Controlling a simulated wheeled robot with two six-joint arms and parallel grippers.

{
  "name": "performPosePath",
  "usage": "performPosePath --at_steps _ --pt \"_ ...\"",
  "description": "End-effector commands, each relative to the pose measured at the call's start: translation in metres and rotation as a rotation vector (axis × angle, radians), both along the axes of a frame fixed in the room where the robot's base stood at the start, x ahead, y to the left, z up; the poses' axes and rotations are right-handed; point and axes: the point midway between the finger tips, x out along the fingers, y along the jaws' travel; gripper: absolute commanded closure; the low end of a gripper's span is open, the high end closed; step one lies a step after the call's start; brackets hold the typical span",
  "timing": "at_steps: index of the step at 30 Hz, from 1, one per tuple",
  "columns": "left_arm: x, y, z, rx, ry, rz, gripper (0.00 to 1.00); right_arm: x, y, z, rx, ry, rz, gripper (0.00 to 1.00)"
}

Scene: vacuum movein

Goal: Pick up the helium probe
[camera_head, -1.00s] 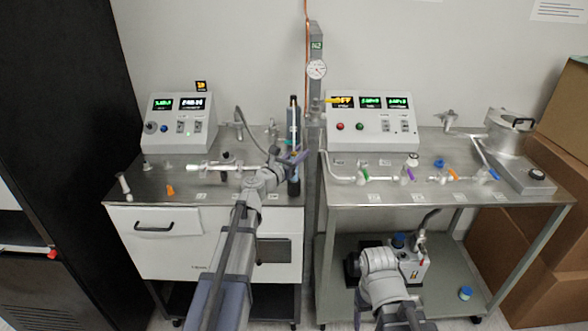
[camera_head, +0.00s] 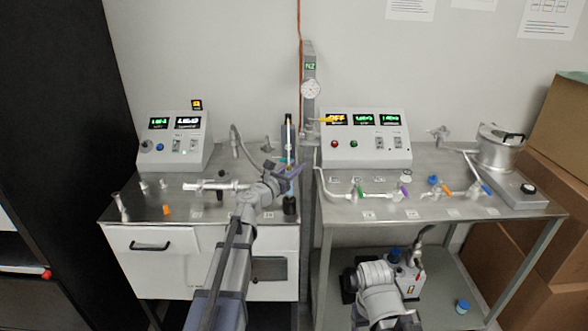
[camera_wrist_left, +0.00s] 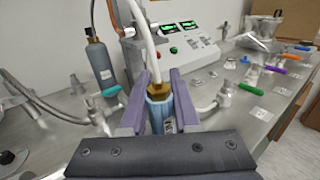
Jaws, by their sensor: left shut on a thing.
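My left gripper (camera_head: 289,173) is over the right end of the left bench. In the left wrist view its two purple-grey fingers (camera_wrist_left: 158,103) are shut on the helium probe (camera_wrist_left: 158,115), a blue body with a brass fitting on top. A white hose rises from the fitting, and the probe stands roughly upright between the fingers. In the head view the fingers and wrist hide most of it. Only my right arm's grey links show at the lower middle; its fingers are not visible.
A dark gas bottle (camera_wrist_left: 98,64) stands behind the gripper. The left bench holds a control box (camera_head: 175,140) and glass fittings; the right bench holds another (camera_head: 366,138), valves and a metal chamber (camera_head: 497,152). A grey post (camera_head: 309,130) stands between them.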

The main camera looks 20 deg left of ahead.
Motion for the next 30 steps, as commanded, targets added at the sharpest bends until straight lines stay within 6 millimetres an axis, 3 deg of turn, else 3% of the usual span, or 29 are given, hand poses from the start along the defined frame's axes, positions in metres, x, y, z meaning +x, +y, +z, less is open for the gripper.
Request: performPosePath --at_steps 1,9,15,30 --pt "0.000 0.000 0.013 0.000 0.000 0.000 1.00 0.000 0.000 0.013 0.000 0.000 0.000 0.28" --pt "0.000 0.000 0.056 0.000 0.000 0.000 1.00 0.000 0.000 0.057 0.000 0.000 0.000 0.28" --pt "0.000 0.000 0.079 0.000 0.000 0.000 1.00 0.000 0.000 0.079 0.000 0.000 0.000 0.28" --pt "0.000 0.000 0.082 0.000 0.000 0.000 1.00 0.000 0.000 0.082 0.000 0.000 0.000 0.28"
